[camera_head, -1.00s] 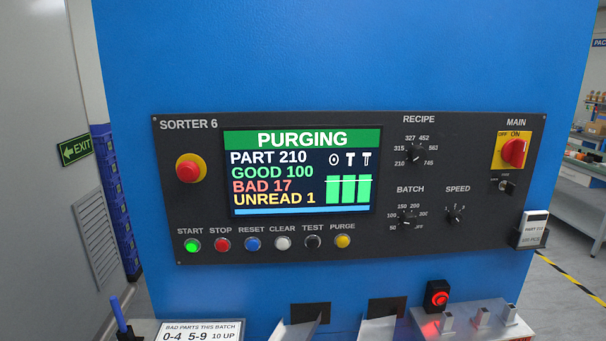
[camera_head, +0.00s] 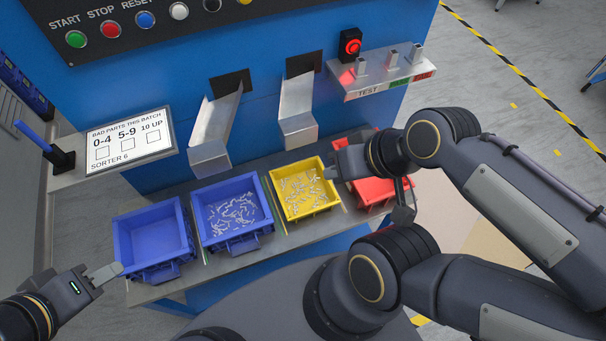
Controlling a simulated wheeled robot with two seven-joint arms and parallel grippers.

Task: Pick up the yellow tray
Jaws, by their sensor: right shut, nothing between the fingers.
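The yellow tray (camera_head: 307,216) stands on the shelf in front of the machine, between a blue tray and the red tray. Many small light metal parts lie in it. My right gripper (camera_head: 331,172) is shut and empty, at the right rim of the yellow tray; I cannot tell whether it touches. My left gripper (camera_head: 112,270) is at the lower left, in front of the empty blue tray and far from the yellow one. Its fingers look close together, but I cannot tell if they are shut.
An empty blue tray (camera_head: 122,238) and a blue tray with parts (camera_head: 204,227) stand left of the yellow one. The red tray (camera_head: 372,196) at right is partly hidden by my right arm. Two metal chutes (camera_head: 213,130) (camera_head: 296,105) hang above the shelf (camera_head: 285,243).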

